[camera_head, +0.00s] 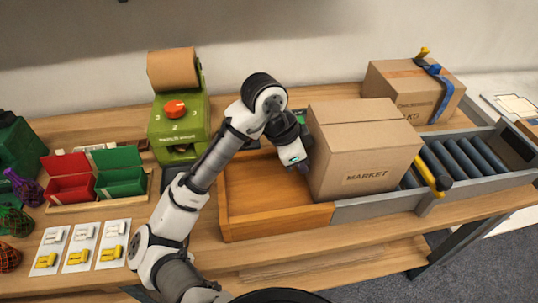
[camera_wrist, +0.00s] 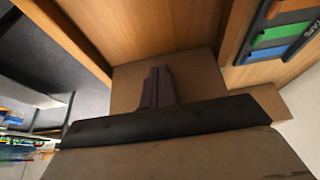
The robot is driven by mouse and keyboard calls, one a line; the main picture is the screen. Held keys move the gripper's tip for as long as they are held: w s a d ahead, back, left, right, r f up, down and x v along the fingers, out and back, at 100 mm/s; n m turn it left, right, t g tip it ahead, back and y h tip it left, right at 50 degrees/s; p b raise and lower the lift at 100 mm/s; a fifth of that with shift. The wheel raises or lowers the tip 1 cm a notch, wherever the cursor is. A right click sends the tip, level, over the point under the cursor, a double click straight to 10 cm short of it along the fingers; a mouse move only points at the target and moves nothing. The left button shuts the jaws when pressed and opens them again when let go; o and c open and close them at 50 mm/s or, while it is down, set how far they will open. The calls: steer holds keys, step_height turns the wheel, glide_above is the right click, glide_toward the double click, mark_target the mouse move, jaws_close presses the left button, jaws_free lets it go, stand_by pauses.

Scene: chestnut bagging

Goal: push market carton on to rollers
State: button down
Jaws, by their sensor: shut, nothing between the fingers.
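The market carton (camera_head: 355,155) is a closed brown box with MARKET printed on its front. In the head view it stands upright across the joint between the wooden tray (camera_head: 277,222) and the grey roller track (camera_head: 378,207), mostly over the track. Dark rollers (camera_head: 462,157) show to its right; those beneath it are mostly hidden. My gripper (camera_head: 303,166) is at the carton's left side, low over the tray. Its fingers are shut and empty. In the wrist view the shut fingertips (camera_wrist: 158,72) are against or just in front of a brown face, likely the carton; contact cannot be told.
A yellow-and-black bar (camera_head: 432,174) crosses the track just right of the carton. A second carton with a blue strap (camera_head: 412,92) stands behind. A green machine (camera_head: 180,125), red and green bins (camera_head: 95,178) and tagged cards (camera_head: 81,246) are left. The rollers farther right are clear.

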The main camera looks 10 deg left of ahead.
steer(key=shift+w+d+p, duration=0.15)
steer(key=shift+w+d, duration=0.05)
steer(key=shift+d, duration=0.5)
steer(key=shift+w+d+p, duration=0.1)
steer(key=shift+w+d, duration=0.1)
steer(key=shift+d, duration=0.5)
steer(key=shift+w+d+p, duration=0.15)
steer(key=shift+w+d, duration=0.05)
steer(key=shift+d, duration=0.5)
steer(key=p, duration=0.9)
glide_toward(319, 126)
steer(key=d+f, duration=0.2)
steer(key=w+d+f, duration=0.1)
steer(key=f, duration=0.1)
steer(key=shift+d+f, duration=0.35)
steer(key=shift+s+r, duration=0.1)
steer(key=shift+r, duration=0.55)
steer(key=shift+f, duration=0.1)
